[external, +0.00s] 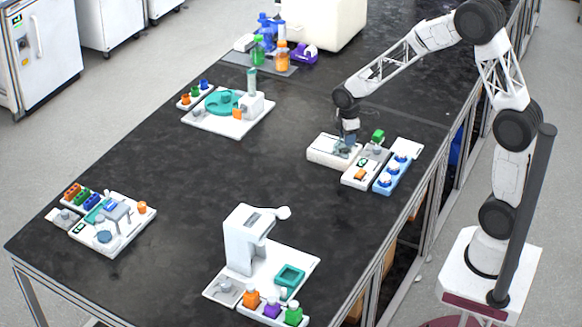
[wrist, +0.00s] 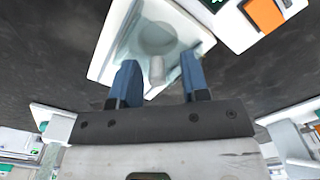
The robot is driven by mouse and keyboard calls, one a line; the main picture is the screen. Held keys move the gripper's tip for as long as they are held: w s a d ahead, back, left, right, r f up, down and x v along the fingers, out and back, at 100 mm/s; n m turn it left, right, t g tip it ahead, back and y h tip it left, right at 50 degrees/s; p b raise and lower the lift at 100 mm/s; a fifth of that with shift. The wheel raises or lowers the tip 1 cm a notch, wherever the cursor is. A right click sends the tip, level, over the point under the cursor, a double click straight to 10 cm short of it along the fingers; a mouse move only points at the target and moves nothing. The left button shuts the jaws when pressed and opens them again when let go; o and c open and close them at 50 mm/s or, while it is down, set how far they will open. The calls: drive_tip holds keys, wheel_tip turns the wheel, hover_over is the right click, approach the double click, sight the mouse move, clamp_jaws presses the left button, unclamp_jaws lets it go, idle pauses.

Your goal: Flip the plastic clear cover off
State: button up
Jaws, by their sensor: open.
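A white device (external: 325,153) stands on the black bench, right of centre in the external view. In the wrist view the device (wrist: 190,30) shows a round recess in its top. A pale, see-through cover (wrist: 122,35) seems to lie along the device; its exact edges are hard to tell. A small whitish peg (wrist: 157,72) stands out at the near side of the device. My gripper (wrist: 158,66) is open, with one blue finger on each side of the peg. In the external view my gripper (external: 348,144) points down at the device's right part; contact cannot be told.
A green block (external: 378,136) is just behind. The bench left of the device is clear.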

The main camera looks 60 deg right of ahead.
drive_tip(key=shift+r, duration=3.85)
drive_tip(key=shift+s+r, duration=0.1)
drive_tip(key=s+a+r+m+t, duration=0.1)
drive_tip(key=s+a+r+m, duration=0.15)
drive_tip(key=s+r, duration=0.35)
drive_tip(key=s+a+r+m, duration=0.2)
drive_tip(key=s+a+r, duration=0.15)
drive_tip(key=s, duration=0.55)
drive_tip(key=s+a+r+m, duration=0.1)
drive_tip(key=s+a+m, duration=0.1)
drive_tip(key=s, duration=0.7)
drive_tip(key=s+a+r+m+t, duration=0.1)
drive_tip(key=s+a+r+m, duration=0.1)
drive_tip(key=s, duration=0.8)
drive_tip(key=shift+r+m+t, duration=0.15)
drive_tip(key=shift+m+t, duration=0.15)
drive_tip(key=shift+m, duration=0.05)
